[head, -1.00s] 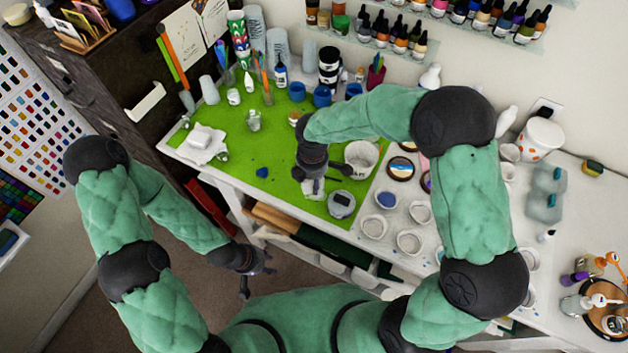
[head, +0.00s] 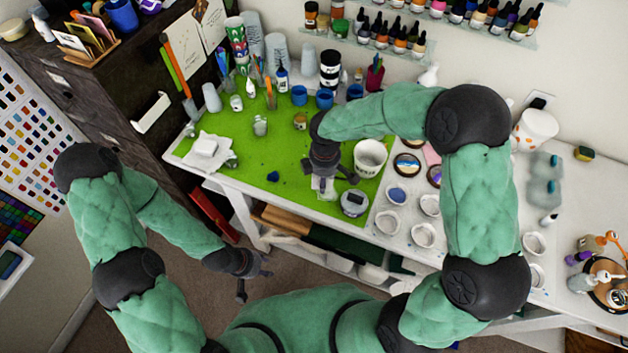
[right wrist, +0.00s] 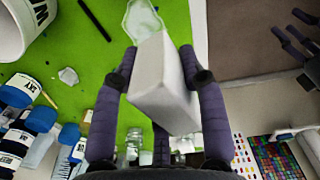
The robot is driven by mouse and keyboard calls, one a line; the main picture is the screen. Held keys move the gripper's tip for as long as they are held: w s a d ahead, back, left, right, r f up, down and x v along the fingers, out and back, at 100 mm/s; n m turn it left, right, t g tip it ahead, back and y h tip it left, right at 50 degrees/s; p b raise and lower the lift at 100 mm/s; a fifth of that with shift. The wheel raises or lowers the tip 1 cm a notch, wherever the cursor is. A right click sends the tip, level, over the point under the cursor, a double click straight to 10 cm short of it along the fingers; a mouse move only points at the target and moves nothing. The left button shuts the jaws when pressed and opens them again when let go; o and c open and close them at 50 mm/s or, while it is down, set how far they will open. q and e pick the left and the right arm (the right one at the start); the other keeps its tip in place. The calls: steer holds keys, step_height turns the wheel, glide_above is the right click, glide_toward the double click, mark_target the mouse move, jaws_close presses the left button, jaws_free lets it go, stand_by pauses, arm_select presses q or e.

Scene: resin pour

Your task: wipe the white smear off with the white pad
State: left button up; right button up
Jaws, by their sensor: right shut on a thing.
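My right gripper (right wrist: 163,85) is shut on the white pad (right wrist: 165,95), a pale block held between its fingers in the right wrist view. A whitish, glossy smear (right wrist: 142,20) lies on the green mat (right wrist: 75,30), just beyond the pad's far end. The pad hides part of that area, and I cannot tell whether it touches the mat. In the head view my right gripper (head: 324,182) points down over the mat's front part, left of a round scale (head: 355,204). My left gripper (head: 254,281) is open and empty, low in front of the table.
A white cup (head: 370,158) stands close behind the scale. A small jar (head: 300,121) and several cups and bottles stand toward the back. Small moulds (head: 397,194) fill the table to the right.

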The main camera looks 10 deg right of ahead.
steer(key=shift+d+m, duration=0.15)
steer(key=shift+m, duration=0.15)
steer(key=shift+s+d+f+b, duration=0.1)
steer(key=shift+d+f+b, duration=0.2)
steer(key=shift+f+b, duration=0.2)
step_height(320, 180, down, 4)
steer(key=b, duration=0.3)
